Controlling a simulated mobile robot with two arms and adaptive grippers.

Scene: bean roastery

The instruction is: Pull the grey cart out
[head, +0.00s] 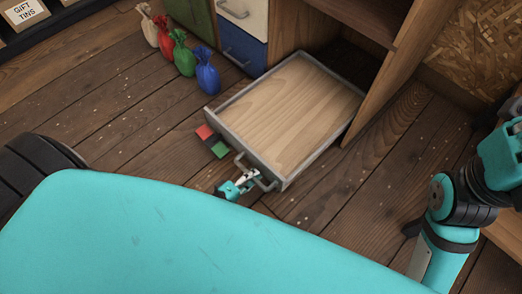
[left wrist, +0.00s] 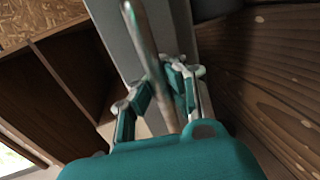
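The grey cart (head: 232,135) is a low, wide tray with a pale wooden bed. In the head view it stands on the floor, partly out of an open bay in the wooden cabinet. Its grey bar handle (head: 268,184) is on the near end. My left gripper (head: 250,176) is at this handle. In the left wrist view the metal handle bar (left wrist: 143,40) runs between the two fingers (left wrist: 160,88), which look closed on it. My right arm shows at the right of the head view, but its gripper is not visible.
Several coloured sacks (head: 206,74) stand by the cabinet drawers (head: 243,47). The cabinet side panel (head: 385,75) is close on the cart's right. Plank floor (head: 120,130) is clear to the left.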

